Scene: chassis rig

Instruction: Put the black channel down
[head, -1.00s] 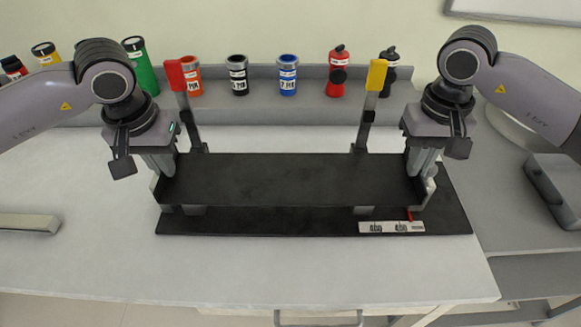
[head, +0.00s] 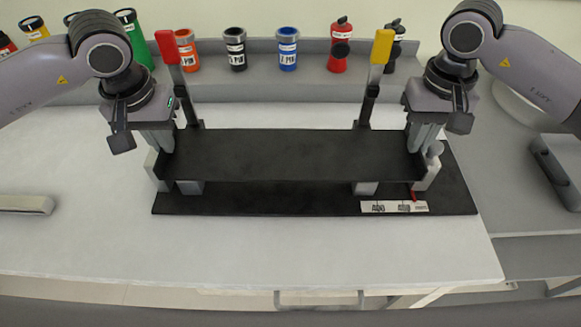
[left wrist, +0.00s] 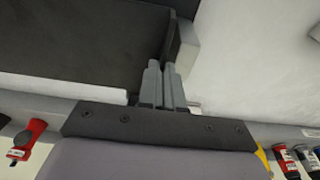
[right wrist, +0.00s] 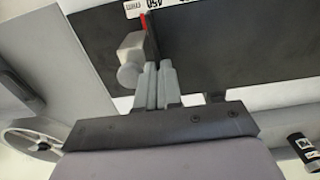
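The black channel (head: 295,155) lies level and lengthwise above a black base plate (head: 280,200) in the head view. Grey blocks (head: 366,188) show under its front edge; I cannot tell whether it touches them. My left gripper (head: 165,150) is shut on the channel's left end; the left wrist view shows its fingers (left wrist: 164,80) close together at the thin end wall. My right gripper (head: 418,150) is shut on the right end, its fingers (right wrist: 157,82) close together in the right wrist view. The finger contact itself is partly hidden.
A red-handled clamp (head: 172,50) and a yellow-handled clamp (head: 382,48) stand upright behind the channel. Several coloured canisters, among them a blue one (head: 287,48), line the back shelf. A white label strip (head: 394,207) lies on the plate's front right. The table front is clear.

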